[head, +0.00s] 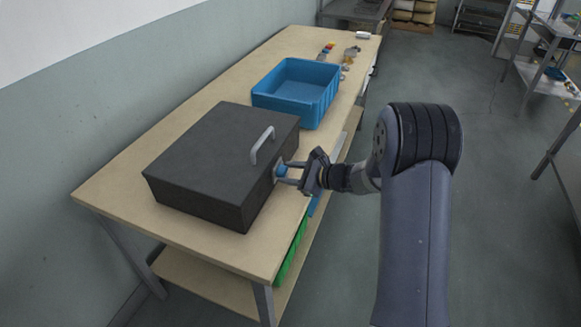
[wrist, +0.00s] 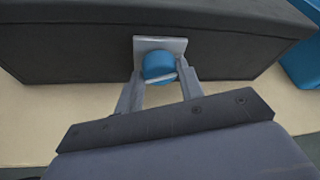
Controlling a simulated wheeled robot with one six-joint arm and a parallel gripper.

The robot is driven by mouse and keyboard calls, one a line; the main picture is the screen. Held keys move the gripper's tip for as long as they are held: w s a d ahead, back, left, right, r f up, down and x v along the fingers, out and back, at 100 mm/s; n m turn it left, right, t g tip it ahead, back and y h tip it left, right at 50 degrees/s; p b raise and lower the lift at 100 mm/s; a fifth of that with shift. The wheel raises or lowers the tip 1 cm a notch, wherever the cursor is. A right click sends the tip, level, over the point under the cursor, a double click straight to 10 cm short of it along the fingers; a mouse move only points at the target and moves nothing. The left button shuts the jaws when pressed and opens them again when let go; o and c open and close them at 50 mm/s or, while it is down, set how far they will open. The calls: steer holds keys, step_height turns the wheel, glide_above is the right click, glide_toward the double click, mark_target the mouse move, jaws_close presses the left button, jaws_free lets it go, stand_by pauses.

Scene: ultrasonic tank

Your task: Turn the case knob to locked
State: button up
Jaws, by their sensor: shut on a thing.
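The dark grey case (head: 205,150) lies closed on the wooden workbench, with a light grey handle (head: 262,146) on its lid. It also fills the top of the wrist view (wrist: 75,45). The blue knob (head: 281,171) sits on a light metal plate (wrist: 150,42) on the case's front side. In the wrist view the knob (wrist: 158,66) has a pale bar across its lower edge. My gripper (wrist: 161,90) reaches the knob from the front and is shut on it, one finger on each side. It also shows in the head view (head: 288,173). I cannot read any locked or unlocked marking.
An open blue bin (head: 297,88) stands behind the case on the workbench (head: 120,190). Small coloured items (head: 327,50) lie at the bench's far end. A green bin (head: 291,255) is on the lower shelf.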

steer(key=shift+w+m+g+y+p, duration=0.15)
steer(key=shift+m+g+y+p, duration=0.15)
steer(key=shift+m+g+p, duration=1.05)
steer(key=shift+m+t+p, duration=0.35)
steer(key=o, duration=1)
steer(key=shift+d+r, duration=0.1)
steer(key=shift+d, duration=0.05)
steer(key=b+v, duration=0.1)
steer(key=v, duration=0.9)
steer(key=shift+d, duration=0.25)
